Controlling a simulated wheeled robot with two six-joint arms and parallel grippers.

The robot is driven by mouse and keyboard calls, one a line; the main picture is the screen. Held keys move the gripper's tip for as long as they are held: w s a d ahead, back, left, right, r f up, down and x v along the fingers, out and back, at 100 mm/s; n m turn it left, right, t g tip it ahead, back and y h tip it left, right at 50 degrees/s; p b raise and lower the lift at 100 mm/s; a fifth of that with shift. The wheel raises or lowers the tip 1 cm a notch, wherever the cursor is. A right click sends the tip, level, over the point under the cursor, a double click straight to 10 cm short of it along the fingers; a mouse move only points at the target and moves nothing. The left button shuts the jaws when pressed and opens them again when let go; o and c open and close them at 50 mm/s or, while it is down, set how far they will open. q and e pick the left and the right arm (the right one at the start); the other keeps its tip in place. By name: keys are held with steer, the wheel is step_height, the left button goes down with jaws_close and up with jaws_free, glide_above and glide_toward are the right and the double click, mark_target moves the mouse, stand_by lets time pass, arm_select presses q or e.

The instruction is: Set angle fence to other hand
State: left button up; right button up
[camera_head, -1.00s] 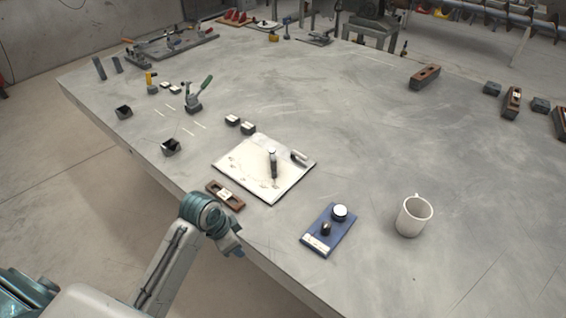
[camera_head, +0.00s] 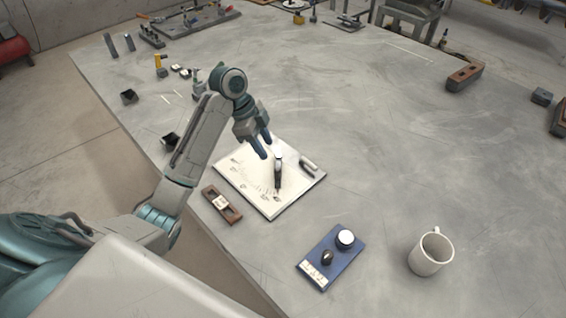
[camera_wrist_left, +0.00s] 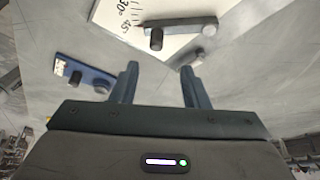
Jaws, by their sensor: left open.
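The angle fence is a white plate (camera_head: 248,190) with a printed scale; in the left wrist view the plate (camera_wrist_left: 118,18) shows 30° and 45° marks. A dark pointer arm with a light-topped knob (camera_head: 278,170) stands on it. In the left wrist view a dark upright knob (camera_wrist_left: 156,39) and a grey bar (camera_wrist_left: 180,22) show on the plate. My left gripper (camera_head: 265,148) is open and empty, above the plate's far edge, beside the knob and apart from it. Its two fingers (camera_wrist_left: 160,78) point toward the plate in the wrist view. My right gripper is out of view.
A blue board (camera_head: 326,262) with knobs lies in front right, and a white mug (camera_head: 430,252) stands right of it. A brown wooden block (camera_head: 222,205) lies by the table's near left edge. Small dark boxes (camera_head: 171,140) stand left. The table's middle right is clear.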

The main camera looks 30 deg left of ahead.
mark_target(277, 169)
arm_select(q)
steer(key=x, duration=0.7)
steer(key=shift+s+d, duration=0.15)
steer(key=shift+s, duration=0.1)
steer(key=x, duration=0.2)
steer(key=shift+s+f, duration=0.1)
steer(key=shift+f, duration=0.2)
steer(key=shift+d+f, duration=0.1)
steer(key=shift+f, duration=0.1)
jaws_close()
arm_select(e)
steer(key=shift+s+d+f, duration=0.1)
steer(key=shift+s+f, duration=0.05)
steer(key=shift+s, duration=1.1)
